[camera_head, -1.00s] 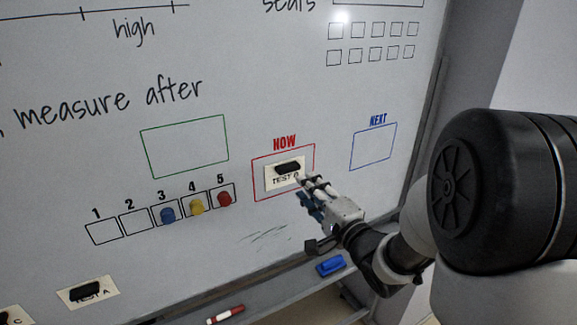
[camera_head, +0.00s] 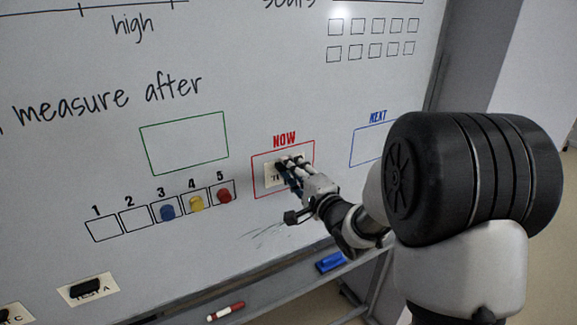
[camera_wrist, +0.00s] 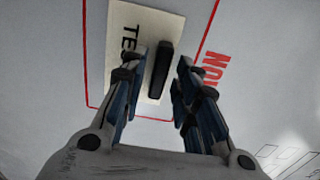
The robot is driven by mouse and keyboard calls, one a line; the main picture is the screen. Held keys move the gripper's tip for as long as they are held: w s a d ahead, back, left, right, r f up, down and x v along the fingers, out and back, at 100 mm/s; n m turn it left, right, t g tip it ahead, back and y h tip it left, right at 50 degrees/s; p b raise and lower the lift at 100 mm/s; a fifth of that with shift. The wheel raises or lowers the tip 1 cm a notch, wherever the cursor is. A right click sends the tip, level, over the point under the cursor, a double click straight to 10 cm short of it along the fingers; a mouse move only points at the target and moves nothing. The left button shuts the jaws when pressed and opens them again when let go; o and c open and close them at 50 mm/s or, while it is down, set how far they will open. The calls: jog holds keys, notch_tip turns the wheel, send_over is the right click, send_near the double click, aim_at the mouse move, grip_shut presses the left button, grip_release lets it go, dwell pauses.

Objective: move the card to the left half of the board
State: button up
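The card (camera_head: 270,174), cream with black lettering, is on the whiteboard inside the red NOW box (camera_head: 254,190). In the head view my fingers cover much of it. In the wrist view the card (camera_wrist: 118,22) reads "TE" before a finger hides the rest, and it has a black bar-shaped handle (camera_wrist: 159,68). My gripper (camera_head: 284,168) is at the card. In the wrist view my gripper (camera_wrist: 162,72) is open, with one finger on each side of the handle; a gap shows at the right finger. I cannot tell whether the left finger touches it.
The TEST A card (camera_head: 87,290) and part of another card (camera_head: 14,315) are at the lower left. Blue (camera_head: 168,213), yellow (camera_head: 196,204) and red (camera_head: 224,195) magnets sit in numbered boxes. The ledge holds a red marker (camera_head: 226,311) and a blue eraser (camera_head: 331,262).

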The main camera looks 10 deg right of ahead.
grip_shut()
dwell(0.8)
